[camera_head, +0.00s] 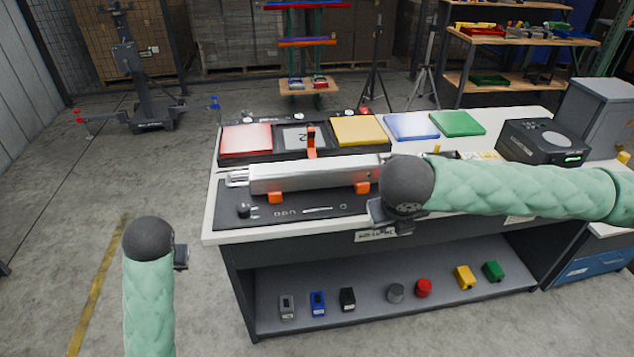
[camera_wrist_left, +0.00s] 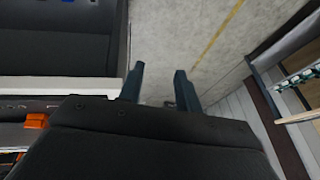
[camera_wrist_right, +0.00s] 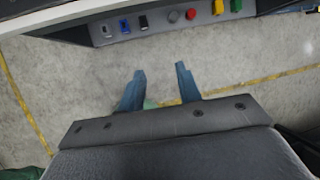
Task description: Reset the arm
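My left arm comes up from the bottom left in the head view, left of the workbench. My left gripper shows only in part there; in the left wrist view its two fingers (camera_wrist_left: 160,85) are apart with nothing between them. My right arm reaches in from the right edge across the bench front. In the right wrist view my right gripper's fingers (camera_wrist_right: 159,88) are apart and empty, over bare floor. In the head view the right wrist covers the right end of a silver bar-shaped device (camera_head: 310,175) on orange supports.
The workbench (camera_head: 228,237) carries a red tray (camera_head: 246,139), a yellow tray (camera_head: 357,130), a blue tray (camera_head: 411,126), a green tray (camera_head: 458,123) and a black box (camera_head: 541,143). Several small coloured items stand on its lower shelf (camera_head: 370,312).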

